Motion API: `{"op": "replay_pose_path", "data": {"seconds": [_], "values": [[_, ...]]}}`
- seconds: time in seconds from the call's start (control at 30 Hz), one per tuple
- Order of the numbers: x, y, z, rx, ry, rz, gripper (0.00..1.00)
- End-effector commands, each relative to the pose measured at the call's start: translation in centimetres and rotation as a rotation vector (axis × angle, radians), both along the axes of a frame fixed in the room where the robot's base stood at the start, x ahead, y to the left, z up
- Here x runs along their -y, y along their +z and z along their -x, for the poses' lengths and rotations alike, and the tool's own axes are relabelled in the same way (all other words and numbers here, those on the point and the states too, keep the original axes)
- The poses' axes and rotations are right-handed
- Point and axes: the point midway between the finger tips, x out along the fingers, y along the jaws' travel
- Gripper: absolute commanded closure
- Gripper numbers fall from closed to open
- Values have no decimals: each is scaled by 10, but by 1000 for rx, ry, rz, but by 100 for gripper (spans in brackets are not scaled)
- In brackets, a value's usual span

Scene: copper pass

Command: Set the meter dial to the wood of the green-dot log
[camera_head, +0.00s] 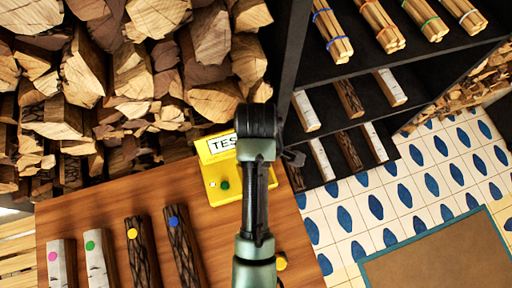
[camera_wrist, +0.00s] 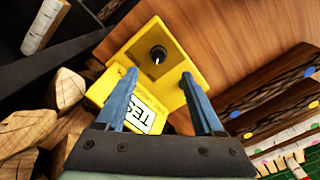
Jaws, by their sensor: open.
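The yellow meter (camera_head: 205,148), labelled "TEST", stands at the back of the wooden table, partly hidden by my arm in the head view. In the wrist view, its black round dial (camera_wrist: 158,54) sits on the yellow face, with its pointer too small to read. My gripper (camera_wrist: 158,76) is open, its two blue fingers spread on either side below the dial, with nothing between them. The green-dot log (camera_head: 97,262) has pale, whitish bark with dark marks and lies at the table's left, between the pink-dot and yellow-dot logs.
The pink-dot log (camera_head: 62,268) is also pale; the yellow-dot log (camera_head: 141,262) and blue-dot log (camera_head: 183,255) have dark, rough bark. Stacked firewood (camera_head: 90,75) fills the area behind the table. A dark shelf (camera_head: 425,72) holds stick bundles and more logs at right.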

Motion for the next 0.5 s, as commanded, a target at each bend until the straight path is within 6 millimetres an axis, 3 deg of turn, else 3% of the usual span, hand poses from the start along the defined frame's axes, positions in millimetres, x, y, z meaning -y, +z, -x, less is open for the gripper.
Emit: {"op": "replay_pose_path", "data": {"seconds": [0.3,0.5], "values": [[0,-65,0,-1,-1,0,31],[0,-86,0,1,-2,0,31]]}}
